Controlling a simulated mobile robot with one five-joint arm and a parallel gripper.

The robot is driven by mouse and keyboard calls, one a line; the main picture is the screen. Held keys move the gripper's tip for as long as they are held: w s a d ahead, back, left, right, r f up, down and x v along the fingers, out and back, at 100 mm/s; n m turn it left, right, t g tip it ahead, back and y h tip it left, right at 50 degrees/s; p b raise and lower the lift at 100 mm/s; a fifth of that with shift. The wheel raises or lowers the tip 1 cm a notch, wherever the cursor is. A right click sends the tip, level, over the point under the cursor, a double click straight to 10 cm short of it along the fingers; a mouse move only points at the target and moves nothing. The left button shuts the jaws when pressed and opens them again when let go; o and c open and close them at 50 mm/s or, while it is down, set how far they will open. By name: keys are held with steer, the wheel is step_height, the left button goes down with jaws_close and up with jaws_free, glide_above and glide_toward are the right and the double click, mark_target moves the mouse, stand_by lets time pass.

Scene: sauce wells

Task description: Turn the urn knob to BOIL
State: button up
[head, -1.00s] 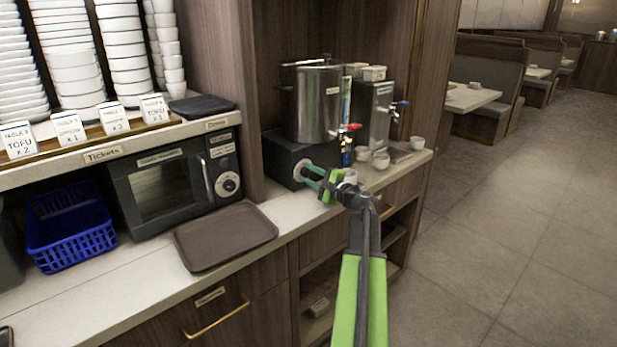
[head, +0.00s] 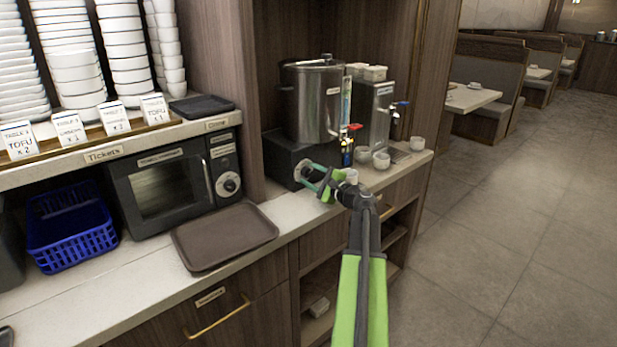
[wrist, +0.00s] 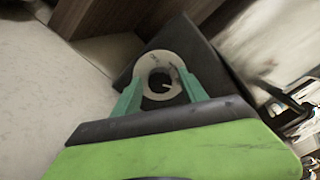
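The urn is a steel pot (head: 312,100) on a black base (head: 281,160) at the back of the counter. The urn knob (wrist: 160,84) is dark with a pale pointer mark, inside a cream ring, in the wrist view. In the head view the ring (head: 302,171) is partly hidden by my gripper. My gripper (wrist: 159,84) has its green fingers apart, one on each side of the knob, with their tips over the ring's edges. I see dark gaps between fingers and knob. In the head view my gripper (head: 318,178) is at the base's front. The BOIL mark is not readable.
A red-handled tap (head: 352,128) and a second steel dispenser (head: 375,113) with a blue tap stand to the right. White cups (head: 381,160) stand near them. A brown tray (head: 226,236) lies on the counter left of my arm, before the microwave (head: 160,188).

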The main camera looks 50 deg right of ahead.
steer(key=shift+s, duration=0.15)
steer(key=s, duration=1.1)
steer(key=s+a, duration=0.1)
steer(key=s, duration=0.5)
steer(key=shift+s+a, duration=0.1)
steer(key=shift+f, duration=0.1)
